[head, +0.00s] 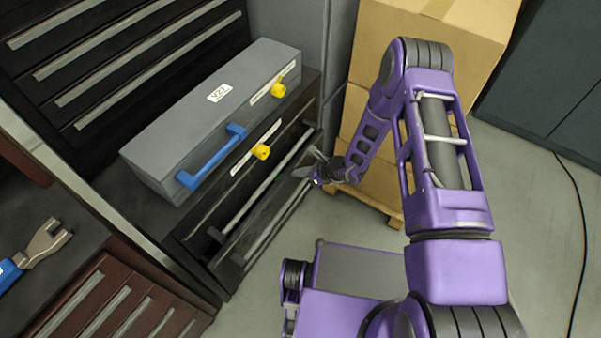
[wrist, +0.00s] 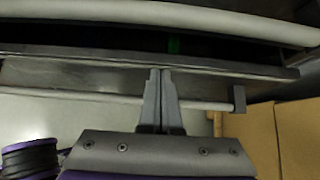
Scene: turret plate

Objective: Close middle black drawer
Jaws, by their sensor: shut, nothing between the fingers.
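The black drawer cabinet (head: 207,220) stands left of my arm in the head view. One of its drawers (head: 290,166) appears pulled partly out, level with my gripper. In the wrist view the drawer front (wrist: 60,72) runs across the picture, with a dark gap behind its top edge and a pale handle bar (wrist: 80,95) on the near side. My gripper (head: 313,165) is at the right end of this drawer. In the wrist view my gripper (wrist: 160,72) is shut and empty, its tips overlapping the drawer front; I cannot tell whether they touch it.
Cardboard boxes (head: 385,165) on a pallet stand just behind my gripper. A wrench-like tool (head: 40,245) lies on the left bench. Floor at right is clear except a cable (head: 583,230).

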